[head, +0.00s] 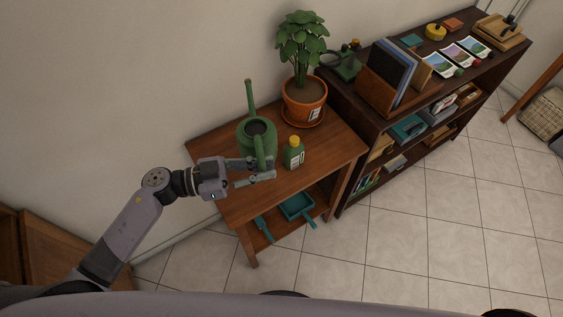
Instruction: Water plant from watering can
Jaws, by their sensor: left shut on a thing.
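A green watering can (257,141) is on or just above the left part of a small wooden table (325,150); I cannot tell if it touches the top. It looks upright, its spout pointing up and toward the wall. My left gripper (262,170) is shut on the can at its near side, where the handle is. The leafy green plant (302,42) stands in a terracotta pot (304,103) on a saucer (303,118) at the table's back, right of the can. My right gripper is not in view.
A green bottle with a yellow cap (293,153) stands close to the right of the can. A teal dustpan (297,206) lies on the table's lower shelf. A dark bookshelf (400,119) with books and pictures stands at the right. The tiled floor in front is clear.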

